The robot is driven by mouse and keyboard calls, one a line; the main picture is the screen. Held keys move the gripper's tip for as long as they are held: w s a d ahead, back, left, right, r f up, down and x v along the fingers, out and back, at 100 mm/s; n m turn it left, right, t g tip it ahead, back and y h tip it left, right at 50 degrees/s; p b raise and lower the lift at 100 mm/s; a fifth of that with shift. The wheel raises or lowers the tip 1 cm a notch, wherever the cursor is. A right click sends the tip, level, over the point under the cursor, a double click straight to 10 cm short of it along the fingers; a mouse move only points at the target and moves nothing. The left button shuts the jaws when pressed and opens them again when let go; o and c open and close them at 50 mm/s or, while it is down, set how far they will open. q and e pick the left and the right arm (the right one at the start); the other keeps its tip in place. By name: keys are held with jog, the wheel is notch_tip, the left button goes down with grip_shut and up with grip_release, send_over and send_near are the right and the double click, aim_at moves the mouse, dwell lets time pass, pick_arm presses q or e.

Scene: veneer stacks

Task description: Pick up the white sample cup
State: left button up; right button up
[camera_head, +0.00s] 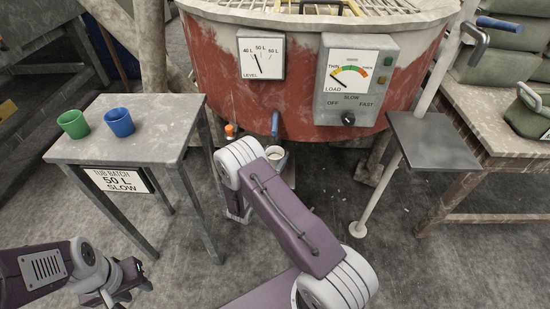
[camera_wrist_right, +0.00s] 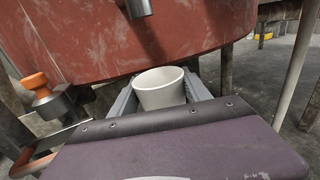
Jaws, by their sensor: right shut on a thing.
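The white sample cup (camera_wrist_right: 160,96) is upright between the two grey fingers of my right gripper (camera_wrist_right: 163,88), which is shut on it. The cup looks empty inside. In the head view the cup (camera_head: 275,153) shows just past the end of my right arm, low in front of the red tub, below the blue tap handle (camera_head: 275,123). My right arm hides most of that gripper there. My left gripper (camera_head: 128,283) is at the lower left of the head view, away from the cups; its fingers are too unclear to tell open from shut.
A grey metal spout (camera_wrist_right: 139,8) hangs above the cup. An orange-topped knob (camera_wrist_right: 36,84) stands to its left. A green cup (camera_head: 73,124) and a blue cup (camera_head: 119,122) stand on the left table (camera_head: 150,146). A grey shelf (camera_head: 432,140) on a pole is at right.

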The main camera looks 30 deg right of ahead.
jog(key=s+d+r+p, duration=0.4)
jog(key=s+d+r, duration=0.4)
jog(key=shift+s+p, duration=0.3)
dwell(0.4)
